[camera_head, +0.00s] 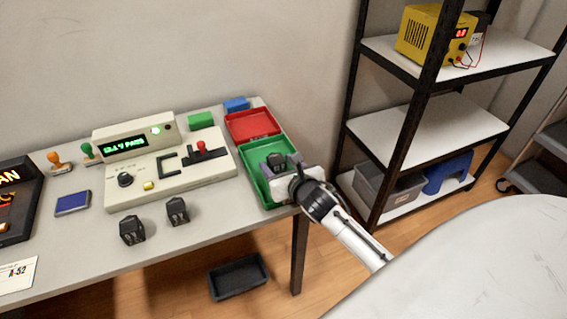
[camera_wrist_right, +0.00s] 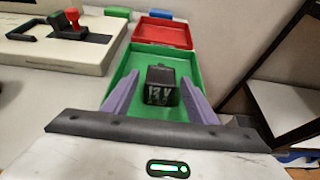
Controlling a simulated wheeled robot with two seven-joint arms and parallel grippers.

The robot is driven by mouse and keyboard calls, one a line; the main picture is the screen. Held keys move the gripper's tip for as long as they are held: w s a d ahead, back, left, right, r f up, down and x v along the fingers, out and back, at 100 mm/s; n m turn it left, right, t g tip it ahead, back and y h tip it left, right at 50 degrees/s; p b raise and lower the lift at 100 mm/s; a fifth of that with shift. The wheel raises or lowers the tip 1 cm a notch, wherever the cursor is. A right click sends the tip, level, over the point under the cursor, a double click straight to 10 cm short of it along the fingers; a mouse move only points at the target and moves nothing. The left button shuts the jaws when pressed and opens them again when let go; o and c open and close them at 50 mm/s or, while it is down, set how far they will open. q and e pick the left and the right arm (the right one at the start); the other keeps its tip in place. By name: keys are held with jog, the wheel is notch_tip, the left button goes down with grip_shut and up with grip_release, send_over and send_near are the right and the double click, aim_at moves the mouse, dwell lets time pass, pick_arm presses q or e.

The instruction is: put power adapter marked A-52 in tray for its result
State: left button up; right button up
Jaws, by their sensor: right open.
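A black power adapter (camera_head: 277,161) is in the green tray (camera_head: 256,153) at the right end of the table. The right wrist view shows this adapter (camera_wrist_right: 161,86) with pale lettering, too blurred to read surely, against the green tray (camera_wrist_right: 122,72). My right gripper (camera_wrist_right: 159,92) is open, with its purple fingers either side of the adapter and visible gaps. The red tray (camera_head: 253,124) behind is empty. The tester (camera_head: 163,160) has a lit green display (camera_head: 125,145) that seems to read PASS. The A-52 card (camera_head: 17,274) lies at the table's left. My left gripper is out of view.
Two more black adapters (camera_head: 132,230) (camera_head: 177,211) stand on the table before the tester. Stamps (camera_head: 58,162) and a blue pad (camera_head: 73,203) are left of it. A metal shelf (camera_head: 408,130) stands right of the table. A black bin (camera_head: 237,277) is on the floor.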

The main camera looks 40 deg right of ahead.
jog(key=p+v, duration=0.1)
jog(key=v, duration=1.1)
dwell(2.0)
